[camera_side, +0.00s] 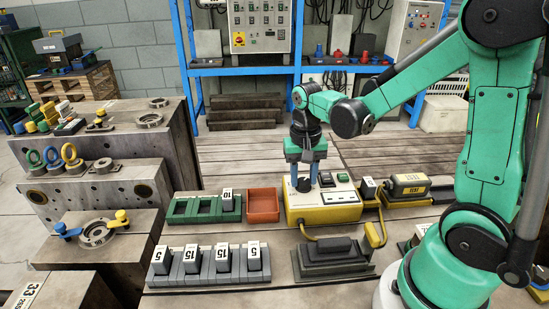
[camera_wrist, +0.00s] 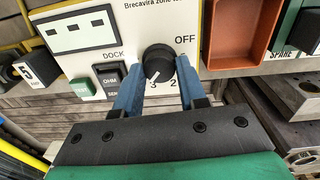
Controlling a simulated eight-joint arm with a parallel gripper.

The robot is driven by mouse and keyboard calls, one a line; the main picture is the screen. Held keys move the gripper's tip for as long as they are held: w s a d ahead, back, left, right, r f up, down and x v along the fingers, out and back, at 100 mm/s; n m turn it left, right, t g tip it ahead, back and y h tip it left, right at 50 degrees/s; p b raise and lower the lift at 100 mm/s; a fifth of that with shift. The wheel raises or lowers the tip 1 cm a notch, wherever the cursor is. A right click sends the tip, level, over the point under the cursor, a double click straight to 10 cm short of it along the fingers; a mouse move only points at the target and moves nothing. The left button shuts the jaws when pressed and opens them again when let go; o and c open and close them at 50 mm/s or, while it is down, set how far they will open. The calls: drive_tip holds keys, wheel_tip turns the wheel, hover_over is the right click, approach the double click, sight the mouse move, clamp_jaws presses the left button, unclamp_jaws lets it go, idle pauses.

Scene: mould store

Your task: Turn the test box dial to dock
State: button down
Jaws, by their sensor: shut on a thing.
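The test box (camera_side: 335,198) is a cream-topped yellow case in the side view, with my gripper (camera_side: 304,178) down on its panel. In the wrist view, the test box panel (camera_wrist: 215,22) carries a round black dial (camera_wrist: 158,60) with a white pointer mark. The mark points down and to the left, near the printed 3. DOCK is printed left of the dial, OFF at its upper right, and 2 below it. My gripper (camera_wrist: 160,78) is shut on the dial, one blue finger on each side. The fingers hide part of the markings.
A screen panel (camera_wrist: 77,32), a green button (camera_wrist: 82,88) and a black switch (camera_wrist: 108,78) sit left of the dial. An orange tray (camera_side: 263,206) stands close left of the box in the side view. A yellow cable (camera_side: 310,234) runs in front.

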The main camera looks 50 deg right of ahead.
sight(304, 180)
drive_tip(key=m, duration=0.5)
drive_tip(key=shift+m, duration=0.3)
drive_tip(key=m, duration=0.5)
drive_tip(key=shift+m, duration=0.4)
drive_tip(key=shift+c, duration=2.4)
unclamp_jaws()
drive_tip(key=shift+r, duration=0.1)
drive_tip(key=shift+d+r, duration=0.1)
drive_tip(key=shift+r, duration=2.6)
